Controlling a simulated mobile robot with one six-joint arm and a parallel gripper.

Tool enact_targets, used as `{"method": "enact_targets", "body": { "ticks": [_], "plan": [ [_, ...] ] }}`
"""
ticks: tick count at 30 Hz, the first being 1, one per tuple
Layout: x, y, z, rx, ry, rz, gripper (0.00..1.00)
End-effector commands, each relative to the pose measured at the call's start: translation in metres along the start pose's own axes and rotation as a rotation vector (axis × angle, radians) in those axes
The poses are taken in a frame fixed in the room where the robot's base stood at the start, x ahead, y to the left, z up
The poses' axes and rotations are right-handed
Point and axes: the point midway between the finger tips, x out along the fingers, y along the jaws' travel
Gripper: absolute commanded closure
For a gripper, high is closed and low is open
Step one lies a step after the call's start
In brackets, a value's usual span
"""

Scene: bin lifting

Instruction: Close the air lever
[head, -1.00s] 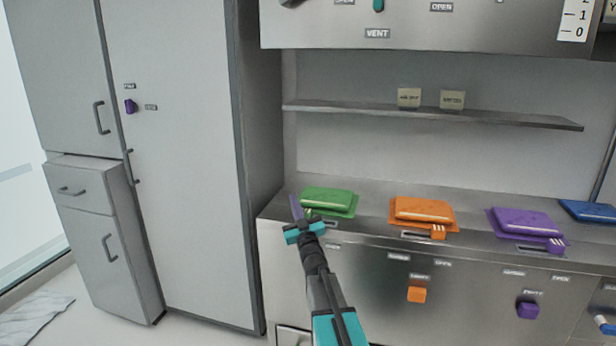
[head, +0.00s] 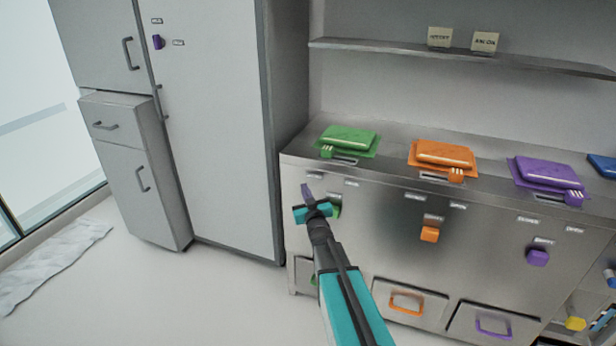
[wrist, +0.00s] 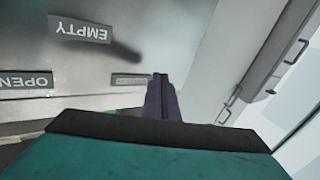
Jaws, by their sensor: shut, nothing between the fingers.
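My gripper (head: 308,192) is shut and empty, with its purple fingers together, in front of the cabinet's left front panel. In the wrist view its fingers (wrist: 160,98) point toward that panel, near the EMPTY label (wrist: 83,30) and the OPEN label (wrist: 27,80). A green lever (head: 336,211) sits just behind and right of the gripper, mostly hidden by it. I cannot tell whether they touch. To the right are an orange lever (head: 430,234) and a purple lever (head: 538,256). Two small cards (head: 440,37) stand on the shelf. No lever is readably labelled as air.
Green (head: 348,138), orange (head: 445,154) and purple (head: 546,172) lids lie on the counter. Drawers with orange (head: 406,302) and purple (head: 493,327) handles are below. A tall grey cabinet (head: 220,130) stands left, with open floor (head: 150,300) before it.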

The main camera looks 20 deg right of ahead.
Motion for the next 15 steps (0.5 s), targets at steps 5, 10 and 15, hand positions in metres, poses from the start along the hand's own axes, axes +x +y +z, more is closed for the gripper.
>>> {"method": "enact_targets", "body": {
  "ticks": [5,10,15],
  "plan": [
    [-0.020,-0.020,0.057,0.012,-0.155,-0.011,1.00],
    [-0.060,-0.050,0.139,0.023,-0.390,-0.033,1.00],
    [-0.123,-0.081,0.222,0.026,-0.654,-0.059,1.00]
  ]
}}
